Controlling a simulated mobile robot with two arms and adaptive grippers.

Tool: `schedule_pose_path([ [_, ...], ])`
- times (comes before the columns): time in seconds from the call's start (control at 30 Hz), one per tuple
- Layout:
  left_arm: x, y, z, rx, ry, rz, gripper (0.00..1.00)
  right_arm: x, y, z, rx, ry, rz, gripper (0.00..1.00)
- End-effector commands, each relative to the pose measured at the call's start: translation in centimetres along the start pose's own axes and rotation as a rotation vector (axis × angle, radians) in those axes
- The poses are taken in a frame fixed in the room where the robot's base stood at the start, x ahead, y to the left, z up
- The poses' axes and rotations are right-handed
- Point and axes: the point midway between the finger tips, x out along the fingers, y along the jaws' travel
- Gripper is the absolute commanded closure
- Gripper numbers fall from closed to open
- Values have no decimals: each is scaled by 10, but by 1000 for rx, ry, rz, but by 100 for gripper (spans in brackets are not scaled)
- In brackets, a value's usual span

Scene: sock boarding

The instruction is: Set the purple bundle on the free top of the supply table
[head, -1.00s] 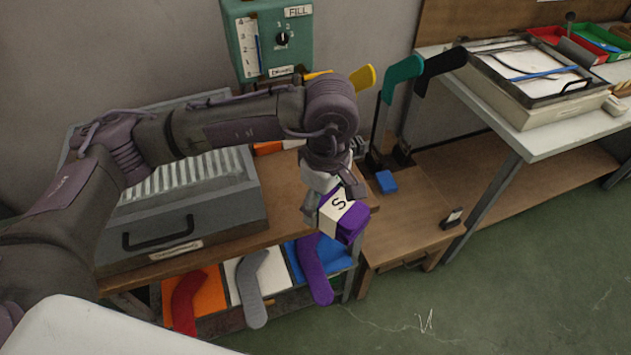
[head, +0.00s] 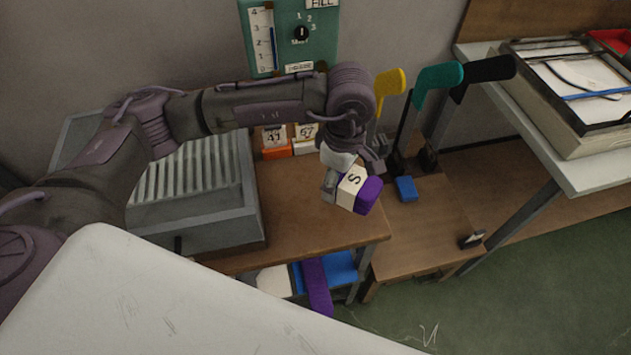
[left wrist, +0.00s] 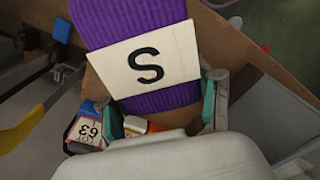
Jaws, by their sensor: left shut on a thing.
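The purple bundle (head: 370,195) has a white band marked S. My left gripper (head: 345,172) is shut on it and holds it up in the air, over the right part of the brown supply table (head: 285,215) as the head view shows it. In the left wrist view the ribbed purple bundle (left wrist: 150,20) and its white band fill the top middle, between and beyond the fingertips (left wrist: 160,105). The wooden top below is bare at the middle and front right. My right gripper is not in view.
A grey ridged box (head: 205,215) takes up the table's left side. Small numbered cards (head: 290,140) stand at the back. To the right, yellow, teal (head: 438,78) and black sock boards stand on a lower wooden surface with a blue block (head: 405,189).

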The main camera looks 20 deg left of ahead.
Motion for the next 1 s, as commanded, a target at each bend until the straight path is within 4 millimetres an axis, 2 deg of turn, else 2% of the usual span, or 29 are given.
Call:
schedule_pose_path([
  [0.03,5,0,-14,-7,2,-3,74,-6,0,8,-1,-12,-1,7],
  [0.13,18,1,-36,-6,2,-3,74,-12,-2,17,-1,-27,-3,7],
  [0.33,36,3,-61,-1,0,-1,74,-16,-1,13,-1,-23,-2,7],
  [0.53,48,4,-65,1,0,-1,74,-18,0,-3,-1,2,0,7],
  [0.77,78,5,-64,2,0,-1,74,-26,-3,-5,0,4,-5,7],
  [1.0,80,5,-64,2,-1,2,74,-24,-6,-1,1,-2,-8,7],
])
